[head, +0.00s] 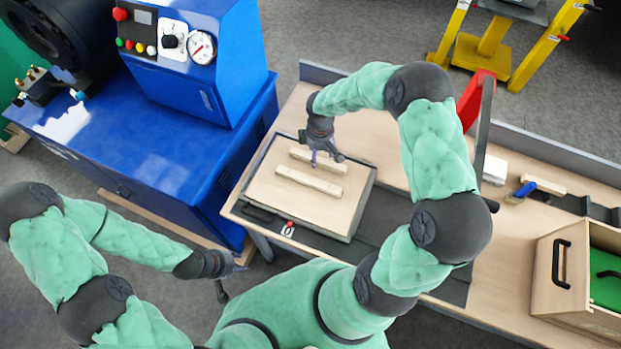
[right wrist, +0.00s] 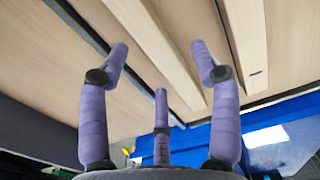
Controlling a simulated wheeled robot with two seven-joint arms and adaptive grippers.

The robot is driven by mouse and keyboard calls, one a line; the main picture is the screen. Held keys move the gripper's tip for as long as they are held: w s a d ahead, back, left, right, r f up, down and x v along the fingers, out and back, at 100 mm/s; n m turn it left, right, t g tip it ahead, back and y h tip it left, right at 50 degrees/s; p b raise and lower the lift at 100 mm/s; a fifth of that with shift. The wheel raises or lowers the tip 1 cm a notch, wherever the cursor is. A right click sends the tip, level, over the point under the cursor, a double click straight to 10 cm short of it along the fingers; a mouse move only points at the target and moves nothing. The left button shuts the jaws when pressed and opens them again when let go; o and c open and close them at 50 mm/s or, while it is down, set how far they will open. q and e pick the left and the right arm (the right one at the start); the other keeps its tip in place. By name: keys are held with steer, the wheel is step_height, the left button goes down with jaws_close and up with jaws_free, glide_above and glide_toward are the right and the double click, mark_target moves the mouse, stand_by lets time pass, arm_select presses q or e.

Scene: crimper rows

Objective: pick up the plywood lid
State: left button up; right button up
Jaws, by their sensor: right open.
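The plywood lid (head: 300,209) is a pale flat board with two raised wooden battens, a near one (head: 309,181) and a far one (head: 332,163). It lies in a dark-edged frame on the bench's left part. My right gripper (head: 327,160) is over the far batten, its purple fingers spread. In the right wrist view the fingers (right wrist: 163,70) stand apart with a batten (right wrist: 160,50) running between them and the other batten (right wrist: 246,40) to the right. Contact cannot be told. My left gripper (head: 231,280) is away from the bench, low left, fingers apart and empty.
A blue machine (head: 170,125) with a gauge and buttons stands left of the bench. On the bench's right are a wooden box (head: 545,270) with a black handle, a blue-handled tool (head: 522,192) and a white block (head: 495,170). A dark upright post (head: 484,120) rises behind my right arm.

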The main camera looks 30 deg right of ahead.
step_height(320, 180, down, 3)
steer(key=shift+r, duration=0.15)
jaws_close()
